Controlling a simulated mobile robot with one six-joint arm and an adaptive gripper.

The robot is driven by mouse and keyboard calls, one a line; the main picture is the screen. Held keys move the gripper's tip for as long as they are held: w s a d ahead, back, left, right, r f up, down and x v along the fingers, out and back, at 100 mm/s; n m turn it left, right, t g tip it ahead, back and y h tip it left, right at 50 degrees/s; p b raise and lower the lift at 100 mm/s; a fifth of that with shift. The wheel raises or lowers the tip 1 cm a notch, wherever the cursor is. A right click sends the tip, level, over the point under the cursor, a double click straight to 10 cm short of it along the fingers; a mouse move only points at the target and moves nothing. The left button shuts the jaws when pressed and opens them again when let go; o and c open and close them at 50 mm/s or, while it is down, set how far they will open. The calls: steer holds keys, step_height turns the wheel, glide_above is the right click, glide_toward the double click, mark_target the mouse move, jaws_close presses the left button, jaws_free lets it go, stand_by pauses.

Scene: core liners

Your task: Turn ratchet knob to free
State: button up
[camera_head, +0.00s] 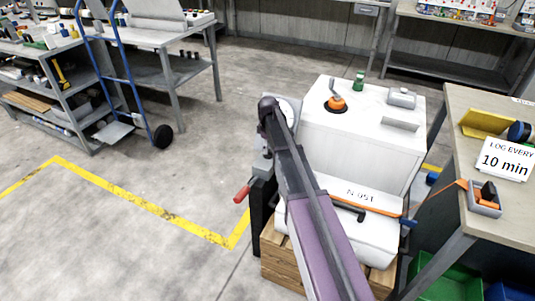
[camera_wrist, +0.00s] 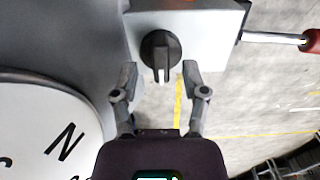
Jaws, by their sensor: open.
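The ratchet knob (camera_wrist: 160,48) is a round black knob with a raised fin, on a light grey housing (camera_wrist: 209,32) in the wrist view. Its fin points down in that picture, toward my gripper. My gripper (camera_wrist: 160,73) is open, with one finger to each side of the fin's lower end. Gaps show on both sides, so neither finger appears to touch it. In the head view my arm covers the knob and the gripper.
A crank with a red grip (camera_head: 242,194) sticks out left of the white machine (camera_head: 360,140); the grip also shows in the wrist view (camera_wrist: 312,40). A bench (camera_head: 470,245) with a small orange-black device (camera_head: 485,197) stands right. Open floor lies left.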

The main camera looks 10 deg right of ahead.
steer(key=shift+f+b, duration=0.4)
steer(key=shift+f, duration=0.25)
steer(key=shift+c, duration=0.2)
jaws_close()
steer(key=shift+a, duration=0.2)
steer(key=shift+d, duration=0.15)
